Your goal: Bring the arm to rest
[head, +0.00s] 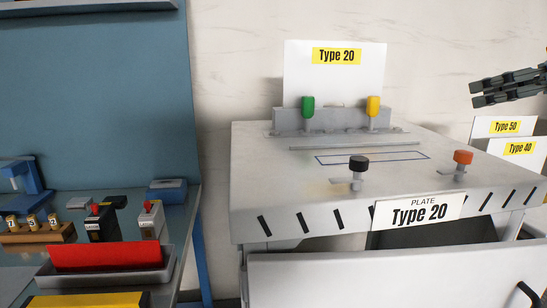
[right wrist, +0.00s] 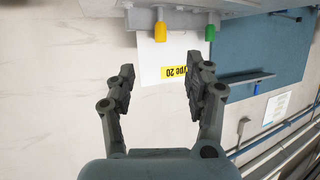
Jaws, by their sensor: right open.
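My right gripper (head: 506,86) is in the upper right of the head view, above the right side of the grey dispenser table. Its fingers are apart with nothing between them. In the right wrist view the same gripper (right wrist: 164,85) shows open and empty, with the upside-down Type 20 sign (right wrist: 176,73) beyond it. My left gripper is in neither view.
The dispenser table (head: 270,180) carries a green knob (head: 308,105), a yellow knob (head: 373,105), a black knob (head: 359,162) and a red-orange knob (head: 463,157). Type 50 (head: 504,127) and Type 40 (head: 519,150) signs stand at right.

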